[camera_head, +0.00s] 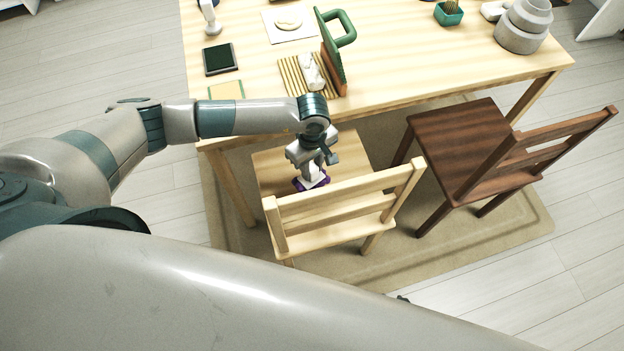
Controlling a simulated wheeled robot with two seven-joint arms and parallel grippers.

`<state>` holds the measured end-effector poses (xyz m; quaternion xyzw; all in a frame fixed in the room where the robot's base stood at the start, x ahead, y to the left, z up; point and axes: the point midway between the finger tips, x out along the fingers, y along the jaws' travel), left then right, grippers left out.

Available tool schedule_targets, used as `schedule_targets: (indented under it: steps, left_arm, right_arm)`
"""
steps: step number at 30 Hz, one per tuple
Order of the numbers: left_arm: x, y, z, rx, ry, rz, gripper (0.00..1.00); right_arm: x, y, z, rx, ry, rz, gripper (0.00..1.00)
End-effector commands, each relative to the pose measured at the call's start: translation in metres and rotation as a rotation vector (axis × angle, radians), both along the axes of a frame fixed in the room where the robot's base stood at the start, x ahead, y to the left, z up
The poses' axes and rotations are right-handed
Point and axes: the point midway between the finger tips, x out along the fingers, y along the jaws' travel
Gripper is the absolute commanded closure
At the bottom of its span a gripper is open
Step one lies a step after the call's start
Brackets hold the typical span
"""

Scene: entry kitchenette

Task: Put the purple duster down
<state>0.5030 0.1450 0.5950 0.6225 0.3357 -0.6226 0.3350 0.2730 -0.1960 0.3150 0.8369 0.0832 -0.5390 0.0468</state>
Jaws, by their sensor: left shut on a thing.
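The purple duster (299,184) shows as a small purple edge with a pale part, low over or on the seat of the light wooden chair (275,160). My left gripper (315,165) is shut on the duster, just behind the chair's backrest. I cannot tell whether the duster touches the seat. Part of it is hidden by the gripper and the backrest. My right gripper is not in view.
A light wooden table (420,60) stands beyond the chair, holding a slatted mat (292,80), a green-handled board (333,55), a dark tablet (219,58) and grey bowls (524,28). A dark brown chair (465,140) stands to the right, on a beige rug (400,255).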

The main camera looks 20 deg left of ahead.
Motion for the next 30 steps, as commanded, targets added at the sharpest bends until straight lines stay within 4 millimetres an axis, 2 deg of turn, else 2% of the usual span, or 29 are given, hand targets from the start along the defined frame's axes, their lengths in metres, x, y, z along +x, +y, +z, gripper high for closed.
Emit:
schedule_targets:
  steps: [3,6,17,27,30]
  left_arm:
    - [-0.001,-0.001,-0.016,-0.001,0.002,0.001,1.0]
    - [0.0,-0.001,-0.024,-0.001,0.001,0.0,1.0]
    - [0.0,-0.001,-0.027,-0.001,0.0,0.0,1.0]
    - [0.0,0.0,-0.06,0.0,0.0,0.0,1.0]
    - [0.0,0.0,-0.064,-0.001,-0.001,-0.001,1.0]
  right_arm:
    - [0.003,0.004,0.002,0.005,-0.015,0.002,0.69]
    - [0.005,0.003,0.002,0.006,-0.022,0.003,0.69]
    - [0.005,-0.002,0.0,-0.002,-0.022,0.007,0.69]
    - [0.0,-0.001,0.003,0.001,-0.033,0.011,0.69]
    - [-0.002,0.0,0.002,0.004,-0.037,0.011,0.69]
